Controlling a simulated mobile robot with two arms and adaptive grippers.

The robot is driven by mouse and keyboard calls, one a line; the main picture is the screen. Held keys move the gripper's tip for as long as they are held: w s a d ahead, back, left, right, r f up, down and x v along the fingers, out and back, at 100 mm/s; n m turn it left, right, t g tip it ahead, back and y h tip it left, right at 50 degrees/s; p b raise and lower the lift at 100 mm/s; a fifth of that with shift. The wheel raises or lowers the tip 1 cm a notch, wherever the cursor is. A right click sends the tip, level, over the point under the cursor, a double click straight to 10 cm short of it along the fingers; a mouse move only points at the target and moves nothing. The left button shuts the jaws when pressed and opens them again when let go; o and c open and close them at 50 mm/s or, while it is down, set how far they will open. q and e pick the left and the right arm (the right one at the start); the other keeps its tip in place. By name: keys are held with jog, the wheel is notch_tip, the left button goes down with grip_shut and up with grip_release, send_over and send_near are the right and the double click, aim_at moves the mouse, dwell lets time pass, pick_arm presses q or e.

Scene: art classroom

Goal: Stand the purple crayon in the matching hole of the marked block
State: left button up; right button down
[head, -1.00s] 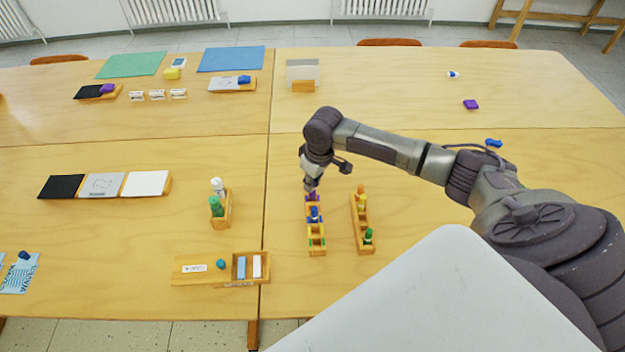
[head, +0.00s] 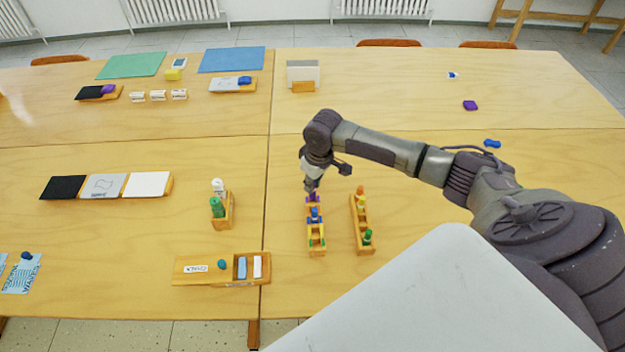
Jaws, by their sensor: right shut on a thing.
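My right gripper (head: 312,186) points down over the far end of the marked block and is shut on the purple crayon (head: 312,196). Only a little purple shows below the fingers, at the far end of the block. I cannot tell whether the crayon's foot is inside the hole. The marked block (head: 317,252) is a narrow wooden holder with coloured marks, lying lengthwise away from me. A blue crayon (head: 315,213) stands in it, nearer to me than the purple one. My left gripper is not in view.
A second wooden block (head: 363,228) stands close on the right with orange, yellow and green crayons. To the left are a wooden holder with green and white bottles (head: 218,207) and a chalk tray (head: 205,277).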

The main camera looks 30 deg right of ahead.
jog(key=shift+f+p, duration=0.6)
jog(key=shift+f, duration=0.8)
dwell(2.4)
jog(key=c, duration=1)
grip_release()
jog(key=shift+c, duration=0.2)
jog(key=shift+o, duration=0.3)
jog(key=shift+o, duration=0.9)
jog(key=shift+r+p, duration=3.05)
jog(key=shift+p, duration=0.5)
